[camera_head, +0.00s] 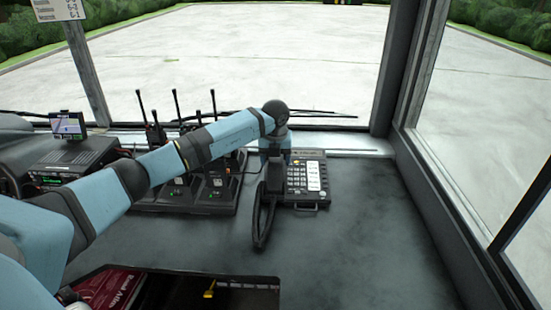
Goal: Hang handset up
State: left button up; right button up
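The desk phone (312,182) is a dark unit with a light keypad panel, sitting on the grey dashboard shelf near the centre. My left arm reaches over from the left, and its gripper (274,178) points down at the left side of the phone. A dark elongated shape with a looped cord (261,226) is below the gripper and beside the phone. The handset and the phone's cradle cannot be clearly told apart from the dark gripper here. Whether the fingers are closed on the handset cannot be made out. My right gripper is not in view.
Several handheld radios with antennas stand in a charger rack (215,205) left of the phone, partly behind my arm. A radio console (75,160) with a small screen is farther left. A dark bin with a red atlas (112,290) is in front. The shelf right of the phone is clear.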

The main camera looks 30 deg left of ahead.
pick_arm(q)
jog(key=shift+o, duration=0.2)
notch_tip(320, 180, up, 14)
jog(key=s+d+p, duration=0.1)
jog(key=shift+s+f, duration=0.15)
jog(key=shift+s, duration=0.2)
